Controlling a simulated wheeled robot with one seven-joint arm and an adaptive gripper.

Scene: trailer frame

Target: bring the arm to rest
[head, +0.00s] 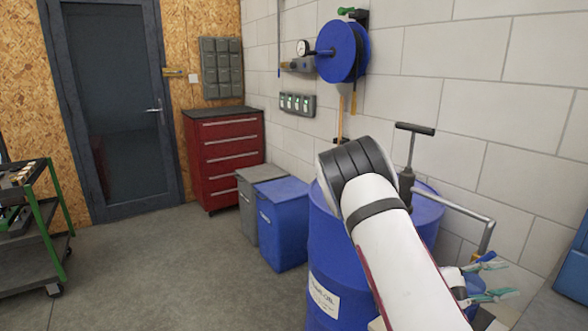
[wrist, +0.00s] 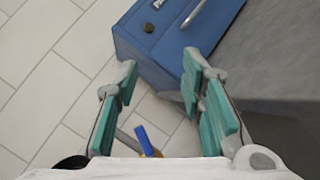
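My white arm (head: 395,240) reaches across the right of the head view, its dark-banded elbow in front of the blue drum. My gripper (head: 505,279) is at the lower right, partly hidden behind the arm. The wrist view shows the gripper (wrist: 160,68) open, with its teal finger pads well apart and nothing between the fingertips. A small blue and tan thing (wrist: 146,138) shows between the fingers low in the wrist view, touching neither pad. I cannot tell what it is.
A blue drum (head: 323,270) with a hand pump (head: 408,165) stands by the block wall. A blue cabinet or box (wrist: 150,48) lies beyond the fingertips. Bins (head: 283,225), a red drawer cabinet (head: 229,158) and a green cart (head: 45,215) stand left. Open floor (head: 190,275) lies between.

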